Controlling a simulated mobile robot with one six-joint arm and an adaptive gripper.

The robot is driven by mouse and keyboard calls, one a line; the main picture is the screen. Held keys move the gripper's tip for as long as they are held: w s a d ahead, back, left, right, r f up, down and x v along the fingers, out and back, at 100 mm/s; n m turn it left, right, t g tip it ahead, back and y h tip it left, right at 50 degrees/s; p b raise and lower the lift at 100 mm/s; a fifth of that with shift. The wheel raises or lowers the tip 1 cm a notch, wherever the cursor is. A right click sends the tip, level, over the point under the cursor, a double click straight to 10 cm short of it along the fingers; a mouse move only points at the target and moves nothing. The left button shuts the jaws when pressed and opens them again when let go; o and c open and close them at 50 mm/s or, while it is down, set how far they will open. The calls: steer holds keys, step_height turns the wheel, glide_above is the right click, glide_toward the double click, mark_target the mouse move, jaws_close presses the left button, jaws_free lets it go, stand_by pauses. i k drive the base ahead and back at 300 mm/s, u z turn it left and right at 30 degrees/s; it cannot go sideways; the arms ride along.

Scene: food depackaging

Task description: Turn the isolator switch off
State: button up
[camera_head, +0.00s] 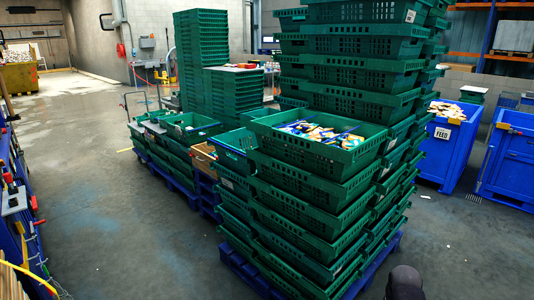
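I cannot make out the isolator switch for certain. A small grey box (147,43) is fixed to the back wall, with a red item (121,49) to its left. At the left edge, blue equipment (32,245) carries grey and red fittings (14,201), too small to read as a switch. A dark rounded part at the bottom right edge seems to be part of my arm. My gripper's fingers are not in view.
Tall stacks of green crates (318,222) on blue pallets (243,268) fill the centre and right. An open crate there holds packaged food (318,134). Blue bins (446,150) stand at right. Open concrete floor (130,235) lies between the left equipment and the crates.

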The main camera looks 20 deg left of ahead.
mark_target(18, 227)
steer(key=u, duration=0.2)
steer(key=i, duration=0.95)
steer(key=u, duration=0.55)
steer(key=i, duration=0.8)
steer(key=u, duration=0.95)
steer(key=i, duration=0.5)
steer(key=u, duration=0.85)
steer(key=i, duration=1)
steer(key=u, duration=0.5)
steer(key=k, duration=0.65)
steer(key=z, duration=0.05)
